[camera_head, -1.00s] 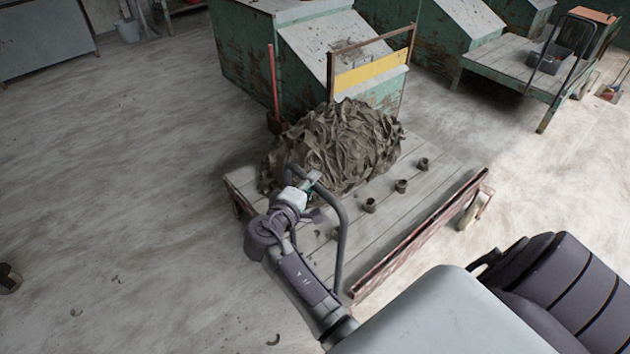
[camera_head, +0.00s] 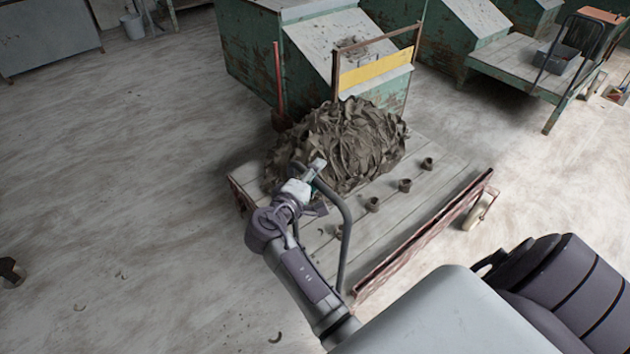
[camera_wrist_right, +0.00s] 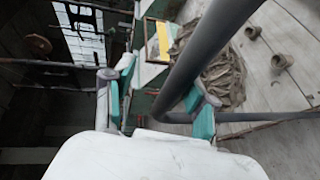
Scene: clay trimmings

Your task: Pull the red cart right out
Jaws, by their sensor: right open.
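The red cart (camera_head: 418,237) is a low flatbed with rusty red side rails and a grey plank deck. A large heap of clay trimmings (camera_head: 345,145) lies on it, with several small clay pots beside the heap. Its grey tubular handle (camera_head: 345,225) rises at the near end. My right gripper (camera_head: 313,178) is at the top of the handle, open. In the right wrist view the handle bar (camera_wrist_right: 205,60) runs between the spread fingers of the gripper (camera_wrist_right: 158,105); I cannot tell whether they touch it. My left gripper is not in view.
Green bins (camera_head: 250,60) stand close behind the cart's far end. A green cart (camera_head: 510,62) with a grey crate (camera_head: 553,60) is at the upper right. A red-handled tool (camera_head: 278,85) stands by the bins. The floor (camera_head: 120,170) to the left is mostly clear.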

